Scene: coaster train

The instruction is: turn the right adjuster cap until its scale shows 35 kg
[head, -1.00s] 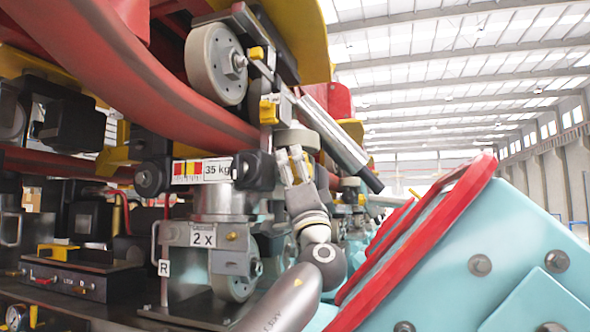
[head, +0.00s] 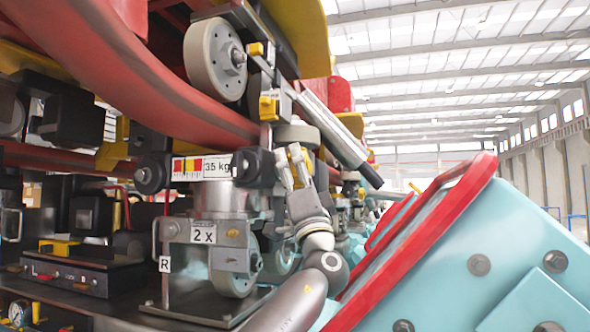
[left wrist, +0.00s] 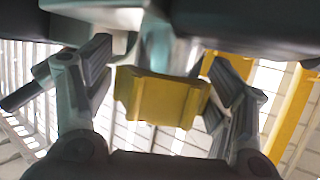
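My left gripper (head: 292,165) points up below a pale wheel at the right end of the machinery, beside a yellow part (head: 303,158). In the left wrist view its two fingers (left wrist: 160,90) are apart, on either side of a ribbed yellow piece (left wrist: 160,97). A gap shows beside the piece, and no firm grip is visible. I cannot tell whether this piece is the right adjuster cap. A white plate (head: 217,166) reads "35 kg" beside red and yellow bands, above a "2 x" label (head: 203,232) and an "R" tag (head: 165,264). No pointer on a scale is readable. My right gripper is not in view.
A large wheel (head: 215,59) and a grey cylinder (head: 330,128) are above my gripper. A thick red rail (head: 140,85) crosses the upper left. A teal body with a red rim (head: 425,225) stands close at right. Room around the gripper is tight.

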